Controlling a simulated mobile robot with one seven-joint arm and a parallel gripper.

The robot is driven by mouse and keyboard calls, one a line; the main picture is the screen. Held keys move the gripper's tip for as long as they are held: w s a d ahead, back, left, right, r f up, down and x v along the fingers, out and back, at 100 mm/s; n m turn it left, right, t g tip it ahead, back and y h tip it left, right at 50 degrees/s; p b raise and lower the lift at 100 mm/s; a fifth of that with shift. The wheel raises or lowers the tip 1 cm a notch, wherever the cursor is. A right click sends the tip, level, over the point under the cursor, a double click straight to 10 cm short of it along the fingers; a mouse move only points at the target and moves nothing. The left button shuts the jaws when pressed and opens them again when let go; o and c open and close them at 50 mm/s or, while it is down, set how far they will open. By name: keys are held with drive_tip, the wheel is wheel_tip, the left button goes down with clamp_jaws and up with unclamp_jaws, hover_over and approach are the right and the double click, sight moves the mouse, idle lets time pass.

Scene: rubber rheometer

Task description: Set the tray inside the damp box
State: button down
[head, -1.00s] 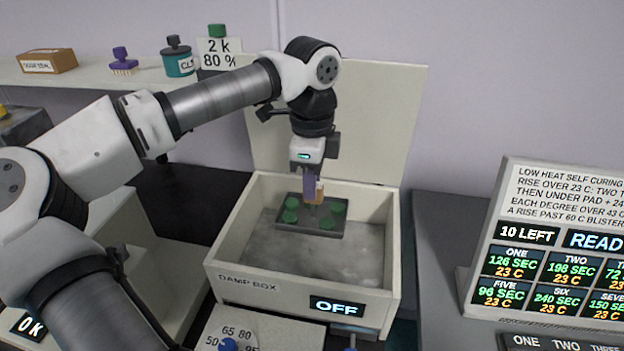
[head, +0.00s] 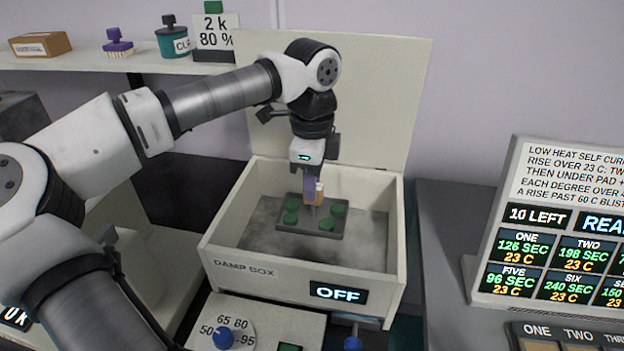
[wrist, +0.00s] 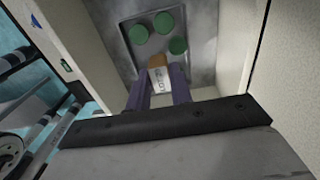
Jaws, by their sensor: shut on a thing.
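The damp box (head: 228,258) is a cream box with its lid (head: 375,95) standing open at the back and a display reading OFF on its front. The dark grey tray (head: 312,226) carries several green discs and is inside the box walls; whether it touches the floor is unclear. My gripper (head: 313,198) points down into the box, its purple fingers shut on the tray's tan and white handle. In the wrist view, the fingers (wrist: 160,92) close on this handle, with the tray (wrist: 138,72) beyond.
A dial panel (head: 262,325) with a blue knob stands in front of the box. A timer board (head: 560,240) is at the right. Bare box floor surrounds the tray.

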sight(312, 212)
drive_tip(key=shift+f+b, duration=3.25)
drive_tip(key=shift+f, duration=0.4)
drive_tip(key=c, duration=1.2)
unclamp_jaws()
drive_tip(key=shift+o, duration=0.2)
drive_tip(key=shift+r, duration=0.1)
drive_tip(key=shift+r+p, duration=1.65)
drive_tip(key=shift+r, duration=1.25)
